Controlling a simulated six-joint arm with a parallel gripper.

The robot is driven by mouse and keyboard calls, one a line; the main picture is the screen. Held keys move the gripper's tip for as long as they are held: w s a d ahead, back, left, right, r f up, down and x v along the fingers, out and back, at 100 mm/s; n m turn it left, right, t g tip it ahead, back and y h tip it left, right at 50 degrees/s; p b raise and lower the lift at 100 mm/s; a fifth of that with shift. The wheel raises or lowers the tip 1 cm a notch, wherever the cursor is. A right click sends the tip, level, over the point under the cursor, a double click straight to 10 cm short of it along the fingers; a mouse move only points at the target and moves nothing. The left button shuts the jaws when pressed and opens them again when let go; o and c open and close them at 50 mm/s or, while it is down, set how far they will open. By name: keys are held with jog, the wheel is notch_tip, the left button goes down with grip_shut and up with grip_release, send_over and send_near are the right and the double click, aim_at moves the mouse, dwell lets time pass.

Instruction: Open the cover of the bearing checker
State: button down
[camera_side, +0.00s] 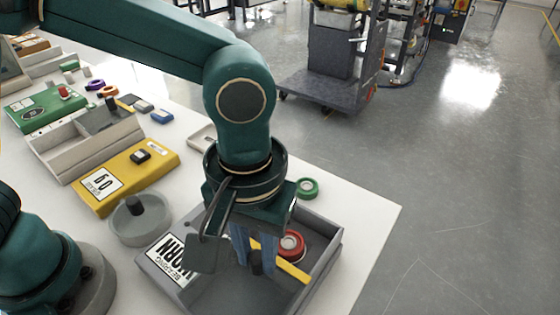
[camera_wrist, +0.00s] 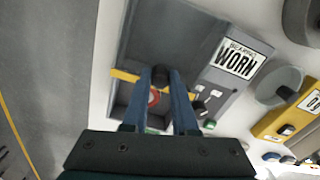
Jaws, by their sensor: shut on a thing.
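The bearing checker appears to be the grey box with a white label reading WORN (camera_side: 172,260), at the front of the table. The label also shows in the wrist view (camera_wrist: 236,60). A yellow bar (camera_side: 294,271) crosses the box. My gripper (camera_side: 256,268) points down into the box, its blue fingers shut on a black knob (camera_side: 256,258), also seen between the fingertips in the wrist view (camera_wrist: 160,76). A flat grey surface (camera_wrist: 175,35) lies beside the knob; I cannot tell if it is the cover or the box floor. A red ring (camera_side: 291,244) lies behind the fingers.
A green ring (camera_side: 307,188) lies behind the box. A round grey piece with a dark knob (camera_side: 141,226) and a yellow box labelled 60 (camera_side: 128,180) stand to the left. Grey trays and a green box (camera_side: 42,108) are farther back. The table's right edge is close.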

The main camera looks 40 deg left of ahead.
aim_at(257, 256)
jog(key=c, duration=0.7)
grip_release()
jog(key=shift+r, duration=0.1)
jog(key=shift+r, duration=2.55)
